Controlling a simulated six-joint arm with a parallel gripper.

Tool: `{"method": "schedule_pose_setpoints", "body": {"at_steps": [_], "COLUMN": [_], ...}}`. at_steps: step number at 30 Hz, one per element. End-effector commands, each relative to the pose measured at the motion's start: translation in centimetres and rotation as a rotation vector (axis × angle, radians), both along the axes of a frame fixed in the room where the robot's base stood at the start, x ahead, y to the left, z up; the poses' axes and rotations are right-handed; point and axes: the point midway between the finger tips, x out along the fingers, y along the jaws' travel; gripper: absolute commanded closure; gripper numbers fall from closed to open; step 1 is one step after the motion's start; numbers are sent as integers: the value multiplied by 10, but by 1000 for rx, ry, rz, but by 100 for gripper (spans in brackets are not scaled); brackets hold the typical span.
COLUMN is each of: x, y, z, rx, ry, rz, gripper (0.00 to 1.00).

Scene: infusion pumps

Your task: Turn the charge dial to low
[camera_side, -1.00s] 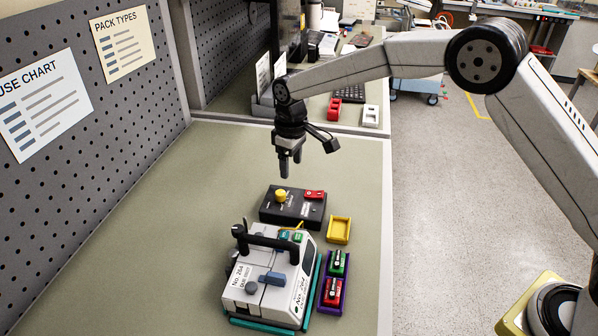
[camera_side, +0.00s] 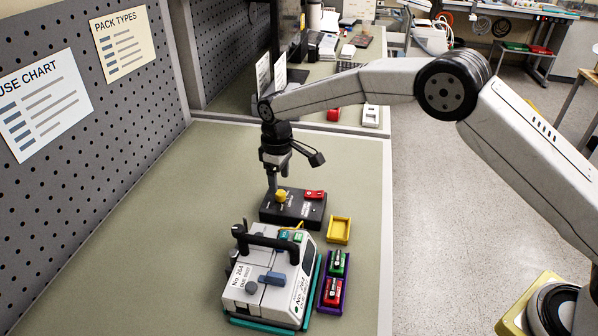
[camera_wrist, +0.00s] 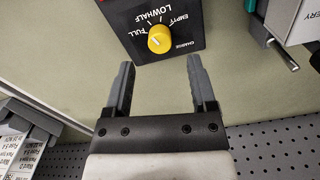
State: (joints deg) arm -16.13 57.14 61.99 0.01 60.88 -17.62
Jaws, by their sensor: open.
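The charge dial is a yellow knob (camera_side: 281,196) on top of a black box (camera_side: 305,209), near its left end in the side view. In the wrist view the knob (camera_wrist: 159,39) has a white pointer mark and sits among the labels FULL, HALF, LOW and EMPTY. The mark seems to point toward FULL, on the left. My gripper (camera_side: 273,187) is just behind and left of the knob in the side view, pointing down. In the wrist view my gripper (camera_wrist: 160,72) is open, its two fingers apart with the knob beyond their tips, nothing between them.
In front stands a white pump (camera_side: 270,278) with a black handle. To the right are an empty yellow tray (camera_side: 339,230) and a purple tray (camera_side: 344,293) holding green and red packs. The mat left is clear.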

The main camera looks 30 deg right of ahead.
Motion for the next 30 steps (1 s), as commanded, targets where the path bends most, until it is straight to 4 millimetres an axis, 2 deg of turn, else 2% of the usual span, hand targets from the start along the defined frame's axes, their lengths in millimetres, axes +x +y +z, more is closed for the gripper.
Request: {"method": "schedule_pose_setpoints", "body": {"at_steps": [3,10,22,27,29,30], "x": [-1,0,0,0,0,0], "y": [0,0,0,0,0,0], "z": [-16,-38,-43,-43,-43,-43], "rx": [-1,0,1,0,0,0], "ry": [3,0,-1,0,0,0], "rz": [0,0,0,0,0,0], "gripper": [27,27,27,81,100,100]}}
